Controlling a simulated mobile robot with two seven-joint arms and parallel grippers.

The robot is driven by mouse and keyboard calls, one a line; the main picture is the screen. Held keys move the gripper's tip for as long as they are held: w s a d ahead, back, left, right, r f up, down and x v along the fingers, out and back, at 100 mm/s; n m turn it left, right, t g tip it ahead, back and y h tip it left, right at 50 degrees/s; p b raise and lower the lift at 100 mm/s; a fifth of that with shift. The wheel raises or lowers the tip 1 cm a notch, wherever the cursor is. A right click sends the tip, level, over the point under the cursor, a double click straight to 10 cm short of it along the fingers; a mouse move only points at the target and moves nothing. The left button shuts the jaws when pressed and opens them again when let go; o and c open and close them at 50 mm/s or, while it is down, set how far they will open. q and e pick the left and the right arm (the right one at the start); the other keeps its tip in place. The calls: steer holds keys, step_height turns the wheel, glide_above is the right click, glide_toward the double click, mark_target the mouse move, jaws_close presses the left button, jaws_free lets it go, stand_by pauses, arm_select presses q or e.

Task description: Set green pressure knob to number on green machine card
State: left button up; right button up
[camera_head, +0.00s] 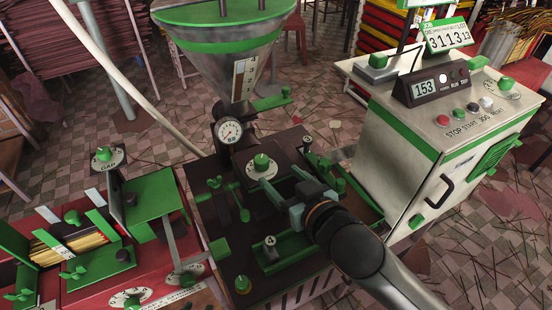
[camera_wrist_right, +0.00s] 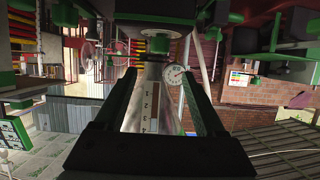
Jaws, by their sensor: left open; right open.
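A green knob (camera_head: 262,162) stands on a pale round dial on top of the dark green-trimmed machine. Its dial marks are too small to read. My right gripper (camera_head: 283,185) is beside this knob, just to its lower right in the head view, with its fingers apart. In the right wrist view the two dark fingers (camera_wrist_right: 163,78) are spread, and nothing is clasped between them. My left gripper is not in view.
A round pressure gauge (camera_head: 229,132) sits below the green-banded hopper (camera_head: 225,45). The cabinet (camera_head: 400,150) carries a display (camera_head: 424,88) reading 153 and several buttons. A red-based machine (camera_head: 190,290) with other green knobs stands at left. Sticks litter the tiled floor.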

mark_target(263, 162)
steer(key=x, duration=1.1)
steer(key=shift+w+a+f+b, duration=0.1)
steer(key=shift+w+f+b, duration=0.2)
steer(key=shift+f, duration=0.15)
steer(key=shift+c, duration=0.3)
jaws_close()
